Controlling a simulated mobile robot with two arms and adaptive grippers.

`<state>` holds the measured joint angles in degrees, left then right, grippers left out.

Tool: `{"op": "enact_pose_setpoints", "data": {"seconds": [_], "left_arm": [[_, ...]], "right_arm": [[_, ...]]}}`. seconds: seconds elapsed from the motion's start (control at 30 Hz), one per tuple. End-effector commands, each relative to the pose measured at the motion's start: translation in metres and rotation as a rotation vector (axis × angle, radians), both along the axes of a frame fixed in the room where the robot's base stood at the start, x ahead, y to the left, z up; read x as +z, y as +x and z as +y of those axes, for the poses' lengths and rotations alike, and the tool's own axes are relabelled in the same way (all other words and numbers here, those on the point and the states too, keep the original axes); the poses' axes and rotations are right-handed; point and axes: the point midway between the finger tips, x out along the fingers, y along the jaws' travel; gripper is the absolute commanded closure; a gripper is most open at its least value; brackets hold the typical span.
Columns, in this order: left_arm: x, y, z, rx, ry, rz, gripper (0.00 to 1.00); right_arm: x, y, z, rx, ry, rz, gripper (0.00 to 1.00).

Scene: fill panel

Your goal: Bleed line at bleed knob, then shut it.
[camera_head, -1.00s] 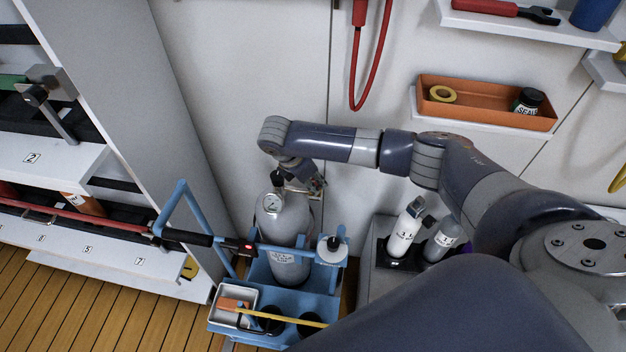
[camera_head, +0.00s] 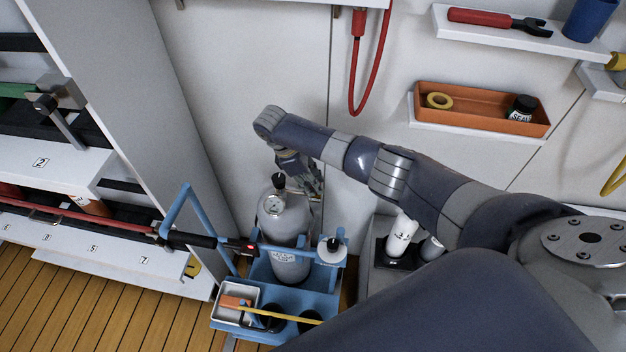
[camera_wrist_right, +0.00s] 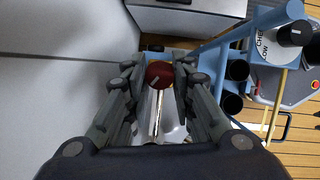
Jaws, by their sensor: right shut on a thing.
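My left gripper is not in view.
The caddy carries a white tray (camera_head: 234,302), a yellow rod (camera_head: 290,314) and a white round dial (camera_head: 332,250). White bottles (camera_head: 401,237) stand to its right, partly behind my arm. Shelves (camera_head: 50,160) fill the left; a wall is close behind.

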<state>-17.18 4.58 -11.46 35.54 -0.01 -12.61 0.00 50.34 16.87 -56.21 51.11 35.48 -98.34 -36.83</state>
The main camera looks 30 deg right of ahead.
Motion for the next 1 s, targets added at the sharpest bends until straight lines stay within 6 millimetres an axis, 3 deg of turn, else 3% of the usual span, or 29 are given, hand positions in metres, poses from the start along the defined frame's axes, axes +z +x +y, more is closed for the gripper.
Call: {"op": "enact_pose_setpoints", "data": {"seconds": [0.6,1.0], "left_arm": [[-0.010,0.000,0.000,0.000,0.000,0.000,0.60],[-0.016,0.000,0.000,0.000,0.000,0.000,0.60]], "right_arm": [[-0.001,0.004,-0.002,-0.585,0.001,0.002,1.00],[-0.001,0.004,-0.004,-0.871,0.001,0.001,1.00]]}}
